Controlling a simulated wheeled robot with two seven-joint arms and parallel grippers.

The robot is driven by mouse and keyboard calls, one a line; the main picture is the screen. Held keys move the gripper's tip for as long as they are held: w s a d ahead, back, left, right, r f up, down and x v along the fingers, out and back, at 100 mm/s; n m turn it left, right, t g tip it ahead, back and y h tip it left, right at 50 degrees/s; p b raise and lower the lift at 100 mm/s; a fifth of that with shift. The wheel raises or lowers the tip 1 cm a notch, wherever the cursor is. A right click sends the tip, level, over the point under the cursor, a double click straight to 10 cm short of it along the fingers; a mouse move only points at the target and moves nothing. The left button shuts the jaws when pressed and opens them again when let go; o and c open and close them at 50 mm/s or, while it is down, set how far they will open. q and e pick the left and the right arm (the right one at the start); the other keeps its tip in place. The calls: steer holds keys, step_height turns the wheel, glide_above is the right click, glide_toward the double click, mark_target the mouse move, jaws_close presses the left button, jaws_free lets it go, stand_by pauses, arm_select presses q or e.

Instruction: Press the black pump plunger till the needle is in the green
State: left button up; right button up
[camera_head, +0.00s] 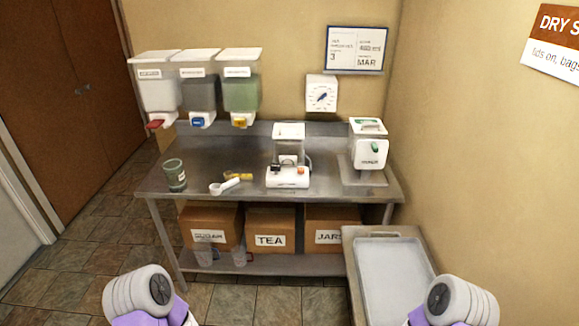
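No part is clearly recognisable as a pump plunger at this size. A white appliance (288,177) near the middle of the steel table has small black and orange parts on top, and a black part (275,168) at its left could be a knob or plunger. A white-framed clear container (289,146) stands at its back. Neither gripper shows; only parts of my two arms are at the bottom edge.
Three dispensers (199,85) hang at the back left. A green cup (174,175), a white scoop (224,187) and a white machine (369,148) are on the steel table (215,150). A grey tray (395,275) lies front right.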

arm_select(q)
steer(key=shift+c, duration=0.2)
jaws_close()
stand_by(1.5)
